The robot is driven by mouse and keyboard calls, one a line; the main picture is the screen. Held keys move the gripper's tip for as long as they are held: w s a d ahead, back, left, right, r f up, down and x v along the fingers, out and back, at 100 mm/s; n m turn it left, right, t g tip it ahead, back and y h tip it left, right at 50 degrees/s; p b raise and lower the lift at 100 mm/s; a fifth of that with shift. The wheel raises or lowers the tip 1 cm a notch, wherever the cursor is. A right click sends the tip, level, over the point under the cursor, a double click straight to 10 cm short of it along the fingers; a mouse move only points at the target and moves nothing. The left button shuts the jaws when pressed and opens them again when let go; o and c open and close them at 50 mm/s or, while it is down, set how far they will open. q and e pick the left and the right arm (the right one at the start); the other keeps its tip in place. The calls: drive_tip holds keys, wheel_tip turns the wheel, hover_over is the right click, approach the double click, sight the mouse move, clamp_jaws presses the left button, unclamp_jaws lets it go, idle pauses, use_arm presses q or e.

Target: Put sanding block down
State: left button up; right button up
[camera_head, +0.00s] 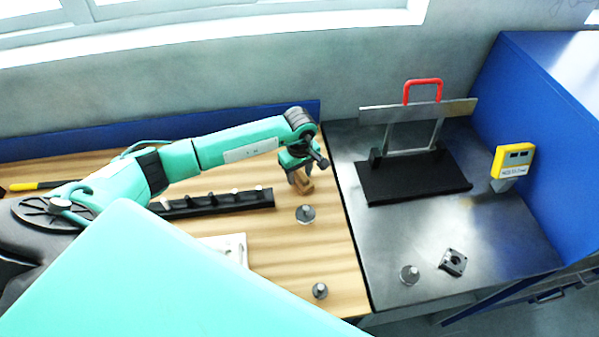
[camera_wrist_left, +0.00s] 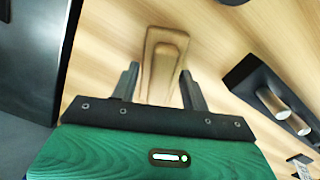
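The sanding block (camera_head: 302,184) is a small brown wooden block near the right edge of the wooden bench top. It also shows in the left wrist view (camera_wrist_left: 163,66), between the two dark fingers of my left gripper (camera_wrist_left: 160,78). In the head view my left gripper (camera_head: 298,168) points down over the block. The fingers stand apart, with a narrow gap beside the block at the left finger; the gripper looks open around it. Whether the block's underside touches the bench cannot be told. My right gripper is out of view.
A black rack (camera_head: 222,202) with several metal pegs lies left of the block. Grey knobbed weights (camera_head: 306,214) stand nearby. Right of the bench, a dark metal top carries a black stand (camera_head: 412,182), a yellow device (camera_head: 511,160) and a small square part (camera_head: 453,262).

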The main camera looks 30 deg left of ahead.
sight(300, 171)
use_arm(q)
drive_tip(key=shift+o, duration=1.3)
drive_tip(key=shift+r, duration=0.15)
wheel_tip(300, 171, up, 12)
drive_tip(key=b, duration=0.3)
drive_tip(key=shift+b, duration=0.3)
